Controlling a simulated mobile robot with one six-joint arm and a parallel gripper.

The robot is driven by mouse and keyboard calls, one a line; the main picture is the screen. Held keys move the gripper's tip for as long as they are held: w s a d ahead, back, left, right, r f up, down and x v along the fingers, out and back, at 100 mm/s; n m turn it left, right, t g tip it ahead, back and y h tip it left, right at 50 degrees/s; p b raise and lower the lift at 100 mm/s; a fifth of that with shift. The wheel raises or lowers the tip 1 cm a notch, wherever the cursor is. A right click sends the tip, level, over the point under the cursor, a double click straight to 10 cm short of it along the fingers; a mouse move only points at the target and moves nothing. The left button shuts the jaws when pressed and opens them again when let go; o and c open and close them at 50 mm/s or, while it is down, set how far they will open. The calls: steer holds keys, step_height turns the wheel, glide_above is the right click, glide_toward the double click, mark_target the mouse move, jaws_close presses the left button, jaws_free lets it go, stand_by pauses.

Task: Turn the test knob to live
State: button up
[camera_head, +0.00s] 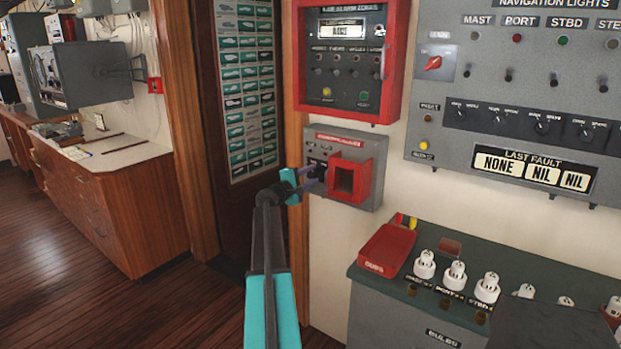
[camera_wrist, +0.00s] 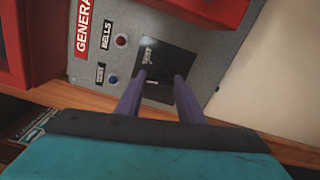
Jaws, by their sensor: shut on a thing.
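The grey general alarm box (camera_head: 372,193) hangs on the wall below a red-framed panel, with a red square housing (camera_head: 349,180) on its front. In the wrist view the box face (camera_wrist: 90,55) shows a red lamp or button (camera_wrist: 121,41), a blue one (camera_wrist: 113,79) and a black square plate (camera_wrist: 165,52) with small white lettering. My gripper (camera_head: 318,173) reaches the left part of the box. In the wrist view its two purple fingers (camera_wrist: 160,78) are shut on the dark test knob on that plate. The knob is hard to make out between the fingertips, and its setting cannot be read.
The red-framed alarm zones panel (camera_head: 347,60) is just above the box. The navigation lights panel (camera_head: 530,90) is at the right. Below it stands a green-topped bulb bench (camera_head: 430,300) with several white bulbs and a red tray (camera_head: 387,250). A poster door (camera_head: 245,85) is at the left.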

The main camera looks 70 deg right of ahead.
steer(key=n, duration=0.3)
steer(key=n+p, duration=0.1)
steer(key=n, duration=0.1)
steer(key=shift+w+d+r, duration=0.1)
steer(key=shift+w+r, duration=0.05)
steer(key=shift+r, duration=0.15)
steer(key=o, duration=1.1)
steer(key=shift+f, duration=0.1)
steer(key=shift+c, duration=0.2)
steer(key=shift+f, duration=0.15)
steer(key=shift+b+v, duration=0.35)
steer(key=shift+v, duration=0.65)
steer(key=b+v, duration=0.2)
steer(key=v, duration=1)
